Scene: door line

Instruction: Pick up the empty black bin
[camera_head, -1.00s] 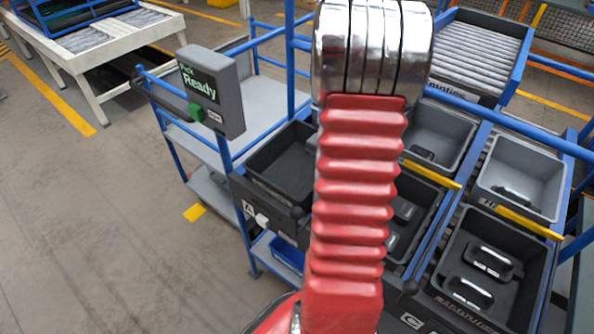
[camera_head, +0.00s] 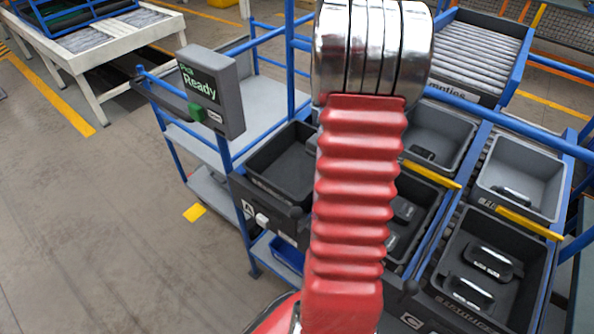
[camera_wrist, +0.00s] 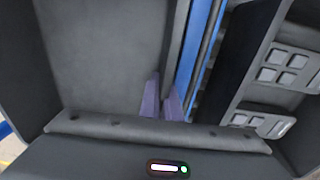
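The empty black bin (camera_head: 277,165) sits at the left end of the rack, in the bay marked A, with nothing visible inside. It fills the left of the wrist view (camera_wrist: 105,55), seen from above. My gripper's two purple fingers (camera_wrist: 163,98) are close together at the bin's right-hand wall. One finger is on the inner side; the other is by the rim, next to the blue rail. Whether they press on the wall is not clear. In the head view my red arm hides the gripper and the bin's right edge.
Another black bin (camera_head: 423,196) with dark items stands to the right, beyond blue rails. Grey bins (camera_head: 530,177) and a black bin with two items (camera_head: 470,310) are further right. A screen reading "Ready" (camera_head: 213,85) stands at the left. The floor (camera_head: 80,220) at left is clear.

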